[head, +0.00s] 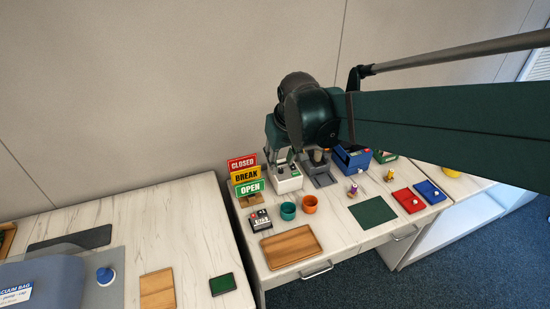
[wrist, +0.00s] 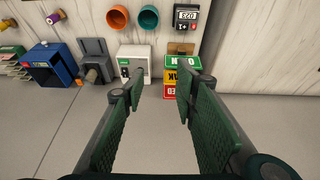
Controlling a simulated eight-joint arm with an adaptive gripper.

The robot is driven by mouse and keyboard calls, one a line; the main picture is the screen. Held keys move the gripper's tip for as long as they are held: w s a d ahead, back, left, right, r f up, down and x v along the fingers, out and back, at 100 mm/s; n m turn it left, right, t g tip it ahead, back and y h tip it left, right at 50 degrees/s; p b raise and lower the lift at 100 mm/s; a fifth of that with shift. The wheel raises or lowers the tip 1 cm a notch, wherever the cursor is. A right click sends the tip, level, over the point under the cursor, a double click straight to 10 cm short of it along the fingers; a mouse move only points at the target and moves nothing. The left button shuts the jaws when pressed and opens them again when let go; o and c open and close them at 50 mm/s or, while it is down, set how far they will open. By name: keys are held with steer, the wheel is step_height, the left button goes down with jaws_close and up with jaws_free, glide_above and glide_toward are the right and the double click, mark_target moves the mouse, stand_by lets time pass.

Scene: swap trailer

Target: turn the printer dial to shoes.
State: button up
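The printer appears to be the small white box (head: 287,182) on the table, between the sign stand and a grey device. In the wrist view this white box (wrist: 134,55) stands upside down beyond my fingertips, partly behind the left finger. It bears a green patch and small dark parts; I cannot make out the dial's setting or any "shoes" label. My gripper (wrist: 162,82) is open and empty, its green pads wide apart. In the head view my gripper's dark green end hangs just above and behind the white box.
A stacked sign (head: 245,177) reading CLOSED, BREAK, OPEN stands left of the white box, close to my right finger in the wrist view. A grey device (head: 319,168) and a blue box (head: 352,161) stand right. A teal cup (head: 288,211) and orange cup (head: 310,204) stand in front.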

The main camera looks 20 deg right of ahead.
steer(key=w+d+f+g+p, duration=0.1)
steer(key=w+d+f+p, duration=0.1)
steer(key=w, duration=0.3)
steer(key=w+d+f+g+p, duration=0.1)
steer(key=w+d+f+p, duration=0.1)
steer(key=w, duration=0.3)
steer(key=g+p, duration=0.2)
steer(key=p, duration=0.1)
glide_above(281, 169)
steer(key=shift+f, duration=4.85)
steer(key=shift+f, duration=0.1)
steer(key=shift+f+b, duration=0.4)
steer(key=shift+f, duration=3.45)
steer(key=c, duration=0.9)
